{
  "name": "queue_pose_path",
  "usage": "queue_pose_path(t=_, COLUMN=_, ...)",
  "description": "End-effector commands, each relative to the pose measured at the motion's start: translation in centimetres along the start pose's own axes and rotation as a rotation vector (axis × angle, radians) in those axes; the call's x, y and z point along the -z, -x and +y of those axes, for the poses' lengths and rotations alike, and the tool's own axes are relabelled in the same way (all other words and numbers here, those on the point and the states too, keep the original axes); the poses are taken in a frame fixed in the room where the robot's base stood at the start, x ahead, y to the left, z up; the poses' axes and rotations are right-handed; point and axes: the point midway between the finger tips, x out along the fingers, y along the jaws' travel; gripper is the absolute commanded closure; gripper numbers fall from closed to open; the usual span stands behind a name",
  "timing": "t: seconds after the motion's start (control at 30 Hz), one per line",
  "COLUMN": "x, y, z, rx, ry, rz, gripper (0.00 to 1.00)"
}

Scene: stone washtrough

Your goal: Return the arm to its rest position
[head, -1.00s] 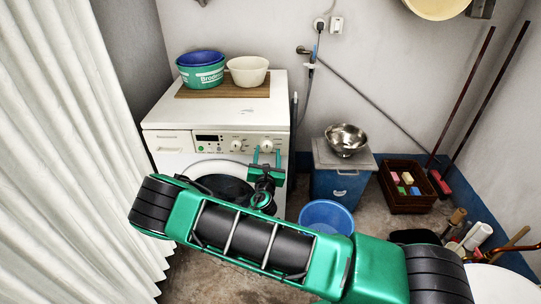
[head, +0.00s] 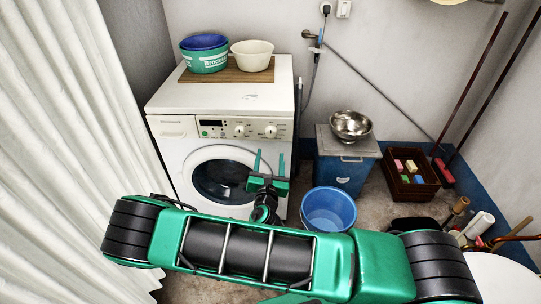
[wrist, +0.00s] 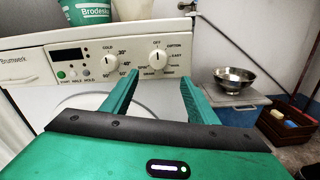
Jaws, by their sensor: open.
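My gripper (head: 268,163) is green and open, with nothing between its fingers. In the head view it is in front of the washing machine (head: 172,128), over the right side of the round door (head: 222,180). In the wrist view the two fingers (wrist: 158,88) point at the control panel (wrist: 75,62) and its two white dials. My green and black arm crosses the lower part of the head view. The machine's door looks shut. I cannot tell the exact gap between my fingertips and the machine.
Basins (head: 204,54) and a cream bowl (head: 252,55) stand on the machine. To the right are a blue bucket (head: 328,208), a blue cabinet (head: 343,172) with a metal bowl (head: 351,125), and a crate (head: 410,188). A white curtain (head: 70,150) hangs at left.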

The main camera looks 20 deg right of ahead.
Motion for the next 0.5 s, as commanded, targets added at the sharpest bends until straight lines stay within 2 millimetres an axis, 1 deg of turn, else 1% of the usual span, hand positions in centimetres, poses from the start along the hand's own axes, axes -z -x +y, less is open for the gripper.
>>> queue_pose_path(t=0.3, x=0.0, y=-0.2, z=0.0, rx=0.001, ry=0.0, rz=-0.001, gripper=0.46)
queue_pose_path(t=0.37, x=0.0, y=-0.5, z=0.0, rx=0.002, ry=-0.001, rz=-0.001, gripper=0.46)
queue_pose_path(t=0.5, x=-0.1, y=-2.1, z=0.0, rx=0.002, ry=-0.003, rz=-0.002, gripper=0.46)
